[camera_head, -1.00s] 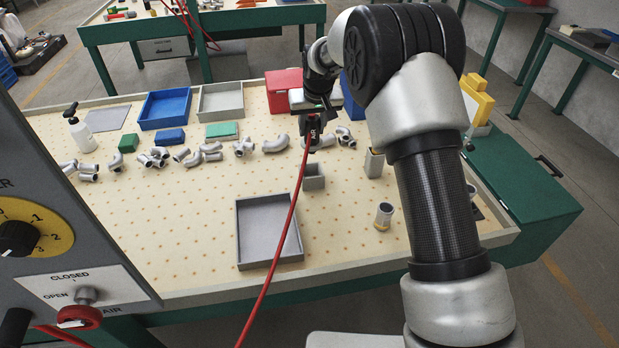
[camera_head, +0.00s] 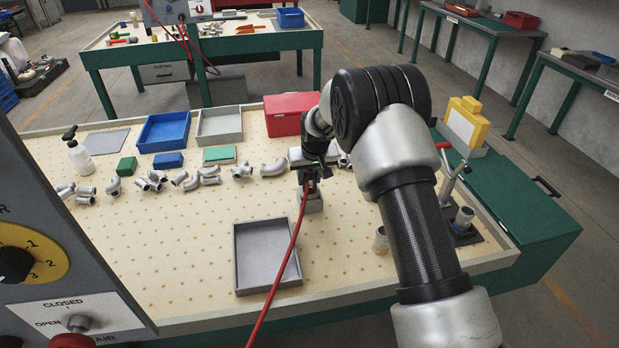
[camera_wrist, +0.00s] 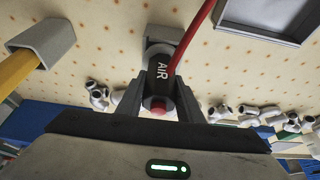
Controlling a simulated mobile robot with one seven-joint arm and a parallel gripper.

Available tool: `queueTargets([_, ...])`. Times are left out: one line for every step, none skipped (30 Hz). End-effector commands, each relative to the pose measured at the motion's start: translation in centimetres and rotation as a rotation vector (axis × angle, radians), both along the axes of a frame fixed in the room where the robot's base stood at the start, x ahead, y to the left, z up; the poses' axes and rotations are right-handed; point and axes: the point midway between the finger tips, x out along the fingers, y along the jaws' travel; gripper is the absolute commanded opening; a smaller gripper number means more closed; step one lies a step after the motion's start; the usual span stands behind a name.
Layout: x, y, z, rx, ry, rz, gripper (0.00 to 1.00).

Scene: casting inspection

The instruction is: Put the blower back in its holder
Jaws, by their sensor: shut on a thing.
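The blower (camera_wrist: 162,76) is dark, marked AIR, with a red end and a red hose. My gripper (camera_wrist: 160,106) is shut on it, one finger on each side. In the head view my gripper (camera_head: 312,172) is right above the small grey holder (camera_head: 313,204) on the pegboard table. The blower's lower part is at the holder's top there; I cannot tell how far inside it is. In the wrist view the grey holder (camera_wrist: 164,33) shows just beyond the blower, partly hidden behind it.
The red hose (camera_head: 287,255) runs across a grey tray (camera_head: 236,262) in front. Pipe fittings (camera_head: 272,168) lie in a row behind. A red box (camera_head: 290,112) stands at the back. A clamp fixture (camera_head: 447,185) is right of my arm. The table's left middle is clear.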

Motion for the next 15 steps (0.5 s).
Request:
queueTargets([0.05,0.01,0.11,0.001,-0.002,0.0,0.1])
queueTargets([0.05,0.0,0.1,0.001,-0.002,0.0,0.1])
queueTargets([0.05,0.01,0.01,0.0,-0.001,0.0,0.1])
queueTargets([0.04,0.01,-0.11,0.0,-0.001,0.0,0.1])
queueTargets([0.04,0.0,-0.25,0.0,-0.001,0.0,0.1])
queueTargets([0.05,0.01,-0.4,0.0,-0.001,0.0,0.1])
queueTargets([0.04,0.0,-0.49,0.0,-0.001,0.0,0.1])
queueTargets([0.0,-0.01,-0.42,0.0,0.0,0.0,0.36])
queueTargets([0.0,0.0,-0.36,0.0,0.0,0.0,0.43])
queueTargets([0.0,0.0,-0.37,0.0,0.0,0.0,0.48])
queueTargets([0.0,-0.01,-0.37,0.0,0.0,0.0,0.52])
queueTargets([0.0,-0.01,-0.36,0.0,0.0,0.0,0.52])
queueTargets([0.0,-0.01,-0.36,0.0,0.0,0.0,0.52])
queueTargets([0.0,-0.01,-0.36,0.0,0.0,0.0,0.52])
queueTargets([0.0,-0.01,-0.36,0.0,0.0,0.0,0.52])
